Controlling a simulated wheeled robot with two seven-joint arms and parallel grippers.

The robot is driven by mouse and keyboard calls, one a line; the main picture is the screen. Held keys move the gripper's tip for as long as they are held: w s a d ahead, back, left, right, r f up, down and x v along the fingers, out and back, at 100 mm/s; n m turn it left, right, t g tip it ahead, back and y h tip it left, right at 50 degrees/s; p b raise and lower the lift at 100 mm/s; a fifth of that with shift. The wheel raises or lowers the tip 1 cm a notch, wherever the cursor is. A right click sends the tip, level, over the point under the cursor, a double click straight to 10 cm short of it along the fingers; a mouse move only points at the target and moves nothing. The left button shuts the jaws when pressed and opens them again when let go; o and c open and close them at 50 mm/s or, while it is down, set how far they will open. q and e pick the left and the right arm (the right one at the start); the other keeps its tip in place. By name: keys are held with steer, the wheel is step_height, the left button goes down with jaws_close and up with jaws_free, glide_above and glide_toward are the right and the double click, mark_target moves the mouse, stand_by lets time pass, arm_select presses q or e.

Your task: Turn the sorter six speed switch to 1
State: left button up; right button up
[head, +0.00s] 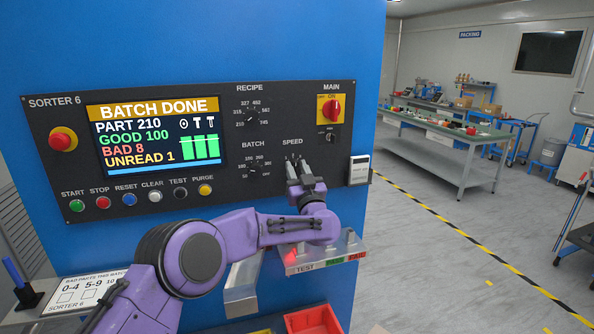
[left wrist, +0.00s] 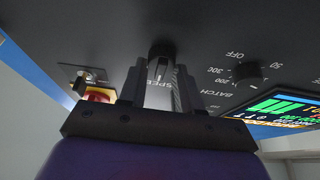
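The sorter six panel (head: 235,185) is black, on a blue cabinet. Its speed switch sits under the SPEED label and is mostly hidden by my left gripper (head: 293,162) in the head view. In the left wrist view the speed switch (left wrist: 161,62) is a dark round knob with a pale pointer line. The fingers of my left gripper (left wrist: 160,80) stand apart on either side of it, with narrow gaps seeming to show. I cannot read the switch's setting, as its scale is hidden. My right gripper is not in view.
The batch knob (head: 253,169) is left of the speed switch, the recipe knob (head: 252,118) above it. The red main switch (head: 331,111) and a small key switch (head: 331,137) are up to the right. A shelf with TEST, PASS and FAIL labels (head: 325,260) juts out below.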

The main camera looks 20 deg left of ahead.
arm_select(q)
steer(key=n+b, duration=0.1)
steer(key=n+g+y+b, duration=0.1)
steer(key=n+b, duration=0.1)
steer(key=shift+f, duration=0.25)
steer(key=shift+n+g+y+b, duration=0.45)
steer(key=shift+n+b, duration=0.25)
steer(key=shift+n, duration=0.5)
steer(key=shift+r+n+g+y+b, duration=0.1)
steer(key=shift+n+g+y+b, duration=0.4)
steer(key=shift+n, duration=0.7)
steer(key=shift+r+n+g, duration=0.1)
steer(key=shift+n+g, duration=0.35)
steer(key=shift+n, duration=0.55)
steer(key=shift+d+n+g+y, duration=0.1)
steer(key=shift+n+g+y, duration=0.4)
steer(key=shift+n, duration=0.9)
steer(key=shift+g, duration=0.3)
